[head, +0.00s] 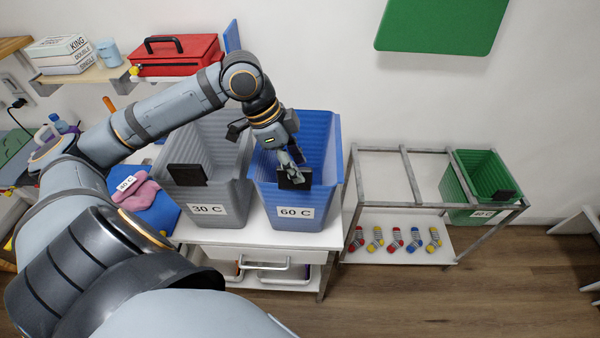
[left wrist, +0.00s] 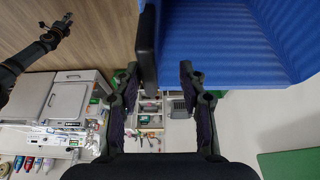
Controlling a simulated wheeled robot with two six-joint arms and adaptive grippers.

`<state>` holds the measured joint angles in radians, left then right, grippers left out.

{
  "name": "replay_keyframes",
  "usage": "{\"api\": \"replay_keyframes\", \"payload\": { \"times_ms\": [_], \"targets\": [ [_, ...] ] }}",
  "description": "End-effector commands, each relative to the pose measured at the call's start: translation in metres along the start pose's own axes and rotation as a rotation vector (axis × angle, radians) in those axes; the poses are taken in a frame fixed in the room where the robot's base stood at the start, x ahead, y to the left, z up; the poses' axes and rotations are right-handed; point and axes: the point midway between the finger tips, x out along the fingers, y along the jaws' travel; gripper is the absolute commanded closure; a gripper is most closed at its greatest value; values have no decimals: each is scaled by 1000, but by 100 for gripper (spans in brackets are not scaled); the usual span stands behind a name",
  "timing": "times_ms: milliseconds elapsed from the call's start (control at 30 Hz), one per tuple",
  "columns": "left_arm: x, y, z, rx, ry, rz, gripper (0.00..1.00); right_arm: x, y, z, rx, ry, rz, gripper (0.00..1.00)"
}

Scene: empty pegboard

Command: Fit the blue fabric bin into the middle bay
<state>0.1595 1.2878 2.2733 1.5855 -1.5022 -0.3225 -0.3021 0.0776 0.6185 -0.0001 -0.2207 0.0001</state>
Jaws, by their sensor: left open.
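The blue fabric bin (head: 330,165), labelled 60 C, stands upright on a white bench. It has a dark handle tab (head: 294,178) on its front. My left gripper (head: 291,160) is open and points down at that tab. In the left wrist view the tab (left wrist: 147,45) reaches toward the space between the open fingers (left wrist: 160,88), with the blue wall (left wrist: 225,45) to the right. I cannot tell whether they touch. The middle bay (head: 428,182) of the grey metal rack is empty. What looks like my right gripper (left wrist: 58,32) shows small in the left wrist view.
A grey bin (head: 215,150) labelled 30 C stands close to the left of the blue one. A green bin (head: 475,180) fills the rack's right bay; its left bay is empty. Several striped socks (head: 395,239) lie on the lower shelf. A red toolbox (head: 175,55) sits behind.

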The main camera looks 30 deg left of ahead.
Motion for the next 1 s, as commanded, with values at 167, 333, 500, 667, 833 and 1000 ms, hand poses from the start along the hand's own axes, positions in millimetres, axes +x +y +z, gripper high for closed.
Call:
{"api": "replay_keyframes", "payload": {
  "times_ms": [167,333,500,667,833,1000],
  "targets": [
    [4,1,1,-1,-1,2,58,-3,3,-26,1,39,3,60],
    [33,9,6,-4,5,7,58,-15,4,-11,-1,15,4,60],
    [48,7,7,-1,5,1,58,-12,5,8,-3,-13,4,60],
    [53,6,8,-1,0,-1,58,-12,5,4,-2,-8,5,60],
    [53,6,8,0,-2,-1,58,-12,5,-5,-2,7,5,60],
    [53,6,8,0,-1,-1,78,-12,4,-6,-1,8,4,60]
  ]
}}
